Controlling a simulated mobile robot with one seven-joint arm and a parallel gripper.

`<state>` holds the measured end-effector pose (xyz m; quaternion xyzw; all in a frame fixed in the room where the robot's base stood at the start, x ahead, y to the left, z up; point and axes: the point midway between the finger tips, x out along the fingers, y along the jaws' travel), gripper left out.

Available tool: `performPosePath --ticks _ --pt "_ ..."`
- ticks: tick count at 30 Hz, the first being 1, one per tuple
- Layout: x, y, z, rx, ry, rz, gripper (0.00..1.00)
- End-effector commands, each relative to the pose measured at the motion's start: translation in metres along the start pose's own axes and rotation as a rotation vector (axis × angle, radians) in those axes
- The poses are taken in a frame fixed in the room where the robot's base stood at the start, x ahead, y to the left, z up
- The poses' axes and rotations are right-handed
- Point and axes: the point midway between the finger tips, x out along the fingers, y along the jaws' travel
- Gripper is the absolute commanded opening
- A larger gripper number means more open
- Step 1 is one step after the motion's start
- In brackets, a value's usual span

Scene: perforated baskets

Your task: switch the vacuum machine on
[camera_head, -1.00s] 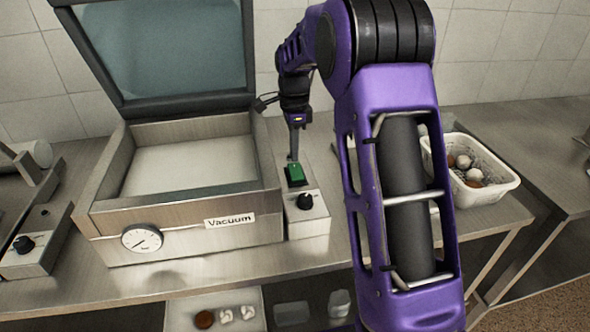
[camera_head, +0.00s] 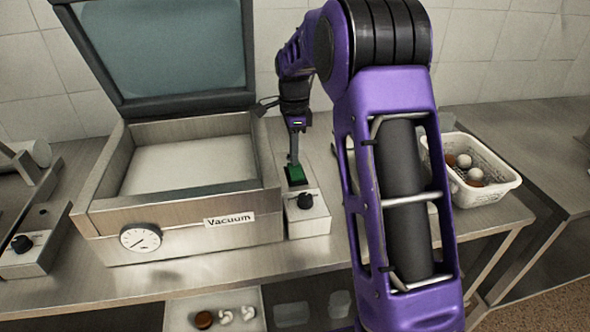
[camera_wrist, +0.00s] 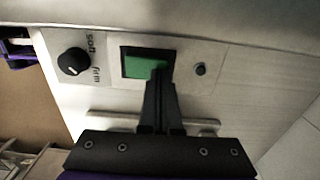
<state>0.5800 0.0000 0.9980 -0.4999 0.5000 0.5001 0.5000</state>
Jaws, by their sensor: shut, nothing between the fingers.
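The vacuum machine (camera_head: 185,232) stands on the steel table with its lid (camera_head: 165,50) raised and a round gauge on its front. Its control box at the right side carries a green switch (camera_head: 296,175) and a black knob (camera_head: 305,201). My gripper (camera_head: 293,160) is shut and empty, pointing down with its tips at the green switch. In the wrist view the shut fingertips (camera_wrist: 160,68) overlap the right part of the green switch (camera_wrist: 140,64), and they seem to touch it. The knob (camera_wrist: 72,61), marked soft and firm, is to the left.
A white perforated basket (camera_head: 490,190) with several round items stands on the table at the right. Another control box with a knob (camera_head: 22,244) is at the far left. A tray (camera_head: 180,315) with small items lies below the table's front edge.

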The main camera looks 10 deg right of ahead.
Motion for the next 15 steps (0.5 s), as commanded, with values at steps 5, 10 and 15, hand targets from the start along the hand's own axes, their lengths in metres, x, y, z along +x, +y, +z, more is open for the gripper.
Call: performPosePath --ticks 5,10,15 --pt "0.0034 0.0 0.0 0.0 0.0 0.0 0.0" --pt "0.006 0.0 0.0 0.0 0.0 0.0 0.0" --pt "0.0086 0.0001 -0.0001 0.0 0.0 0.0 0.0"
